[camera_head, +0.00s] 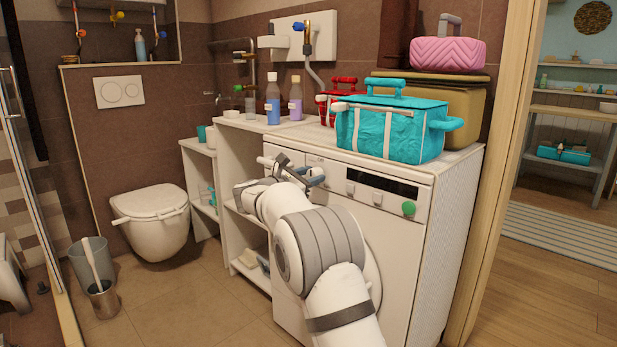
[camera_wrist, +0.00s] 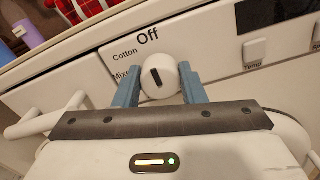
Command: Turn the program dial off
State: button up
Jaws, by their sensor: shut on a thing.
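The program dial (camera_wrist: 160,78) is a round white knob with a dark line mark on the washing machine's front panel (camera_wrist: 210,45). The words Off, Cotton and a partly hidden "Mix..." stand around it. In the wrist view the dark mark points up and slightly left, roughly toward Off. My gripper (camera_wrist: 160,86) has its two blue-grey fingers on either side of the dial and is shut on it. In the head view my gripper (camera_head: 305,178) is at the upper left of the washing machine (camera_head: 445,235), and my arm and gripper hide the dial.
A turquoise bag (camera_head: 388,130) and a red checked bag (camera_head: 325,108) stand on the machine top. A green button (camera_head: 408,208) is at the panel's right. Bottles (camera_head: 272,103) stand on the shelf unit to the left. A toilet (camera_head: 155,220) is farther left.

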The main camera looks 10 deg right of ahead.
jog(key=shift+d+f, duration=0.2)
jog(key=o, duration=1)
jog(key=shift+r, duration=0.1)
jog(key=shift+a, duration=0.1)
jog(key=shift+r, duration=0.1)
jog(key=shift+s+a, duration=0.25)
jog(key=shift+a, duration=0.1)
jog(key=p+v, duration=0.2)
jog(key=v, duration=0.5)
jog(key=shift+d, duration=0.1)
